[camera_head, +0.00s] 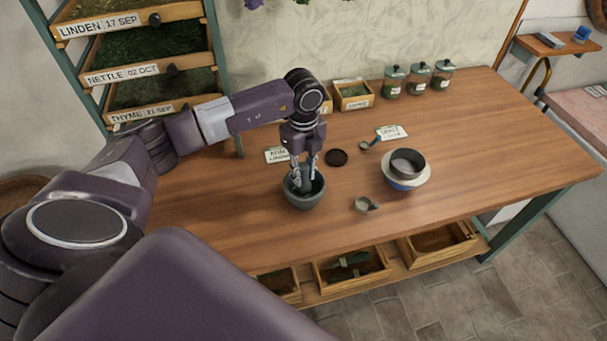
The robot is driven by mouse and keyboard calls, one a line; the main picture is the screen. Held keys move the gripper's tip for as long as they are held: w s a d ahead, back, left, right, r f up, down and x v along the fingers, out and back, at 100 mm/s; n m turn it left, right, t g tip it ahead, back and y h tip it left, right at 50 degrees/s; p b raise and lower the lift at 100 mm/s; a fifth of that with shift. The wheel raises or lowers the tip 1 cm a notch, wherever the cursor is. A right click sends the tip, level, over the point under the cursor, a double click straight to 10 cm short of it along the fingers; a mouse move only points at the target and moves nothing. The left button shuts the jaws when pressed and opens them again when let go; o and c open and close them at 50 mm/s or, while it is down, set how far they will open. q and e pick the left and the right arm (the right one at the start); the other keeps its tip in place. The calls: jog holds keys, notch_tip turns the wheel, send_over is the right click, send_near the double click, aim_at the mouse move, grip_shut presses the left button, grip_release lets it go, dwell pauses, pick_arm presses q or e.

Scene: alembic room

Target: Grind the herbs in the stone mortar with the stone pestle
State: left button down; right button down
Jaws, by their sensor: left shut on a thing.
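The stone mortar (305,201) is a dark grey bowl standing upright on the wooden table, left of the table's middle. My left gripper (301,178) comes down over it from above. It is shut on the dark stone pestle (305,183), whose lower part is inside the mortar. The fingers and pestle hide most of the bowl's inside, so I cannot make out the herbs there. My right gripper is not in view.
A dark sieve (407,163) sits on a pale bowl (408,185) to the right. Glass jars (418,76) stand at the back. The table's right side is clear.

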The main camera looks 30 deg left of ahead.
aim_at(304, 165)
pick_arm(q)
jog(key=shift+r+p, duration=1.6)
jog(key=shift+r, duration=1.1)
jog(key=m, duration=0.1)
jog(key=r+m+p, duration=0.1)
jog(key=shift+w+m, duration=0.15)
jog(key=shift+m, duration=0.15)
jog(key=m, duration=0.1)
jog(key=m+p, duration=0.1)
jog(key=m, duration=0.1)
jog(key=shift+w+r, duration=0.2)
jog(key=shift+r, duration=0.05)
jog(key=shift+f+b, duration=3.1)
jog(key=shift+f, duration=1.6)
jog(key=shift+f+b, duration=0.3)
jog(key=shift+f, duration=0.05)
